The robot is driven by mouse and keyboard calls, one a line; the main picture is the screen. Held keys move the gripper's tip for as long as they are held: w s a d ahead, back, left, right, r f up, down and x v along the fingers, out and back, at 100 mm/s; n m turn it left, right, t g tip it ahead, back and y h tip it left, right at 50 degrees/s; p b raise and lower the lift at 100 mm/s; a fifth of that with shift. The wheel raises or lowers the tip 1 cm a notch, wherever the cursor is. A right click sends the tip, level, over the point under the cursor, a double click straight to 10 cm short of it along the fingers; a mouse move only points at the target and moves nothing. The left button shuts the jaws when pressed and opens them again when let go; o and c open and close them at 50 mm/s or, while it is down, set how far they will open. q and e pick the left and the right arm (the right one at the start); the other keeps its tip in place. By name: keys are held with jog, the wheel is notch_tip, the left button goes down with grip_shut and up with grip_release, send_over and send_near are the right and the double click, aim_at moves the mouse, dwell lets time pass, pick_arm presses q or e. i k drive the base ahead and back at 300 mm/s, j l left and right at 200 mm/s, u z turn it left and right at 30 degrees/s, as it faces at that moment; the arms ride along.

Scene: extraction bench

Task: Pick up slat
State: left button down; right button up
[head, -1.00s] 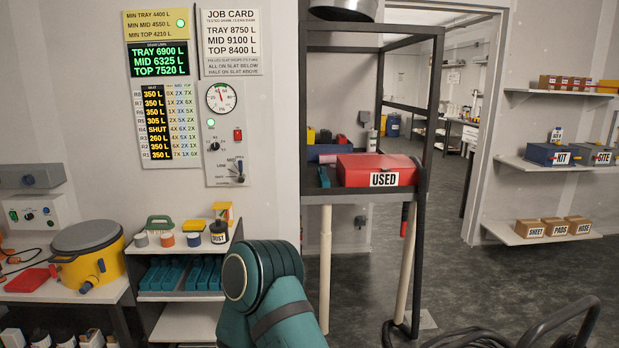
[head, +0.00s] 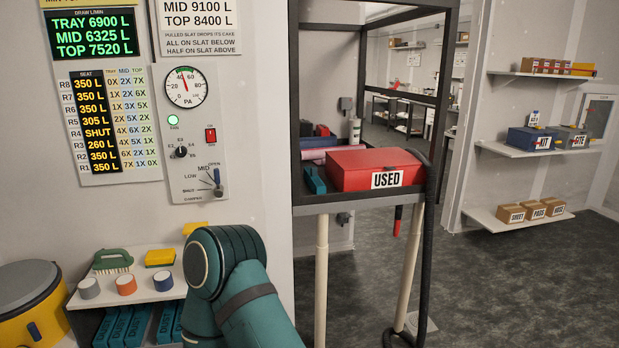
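I cannot make out a slat for certain in the head view. The job card (head: 198,28) on the wall mentions slats, and the seat board (head: 110,124) lists seats R1 to R8, with one marked SHUT and the others showing litre values. A teal link of my own arm fills the bottom middle; its gripper is out of view. My other gripper is not in view either.
A red USED box (head: 350,165) stands on a dark rack (head: 345,203). A low shelf (head: 125,288) at left holds tape rolls and a brush, with teal packs (head: 128,325) below. A yellow tub (head: 45,318) is far left. Grey floor (head: 520,280) is open at right.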

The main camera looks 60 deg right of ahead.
aim_at(315, 184)
jog(key=i+l, duration=0.3)
jog(key=l, duration=0.15)
jog(key=i+l, duration=0.3)
jog(key=l, duration=0.15)
jog(key=i+l, duration=0.1)
jog(key=l, duration=0.25)
jog(key=i+l, duration=0.1)
jog(key=l, duration=0.2)
jog(key=i+l+z, duration=0.1)
jog(key=l, duration=0.75)
jog(key=i+l, duration=0.1)
jog(key=l, duration=0.4)
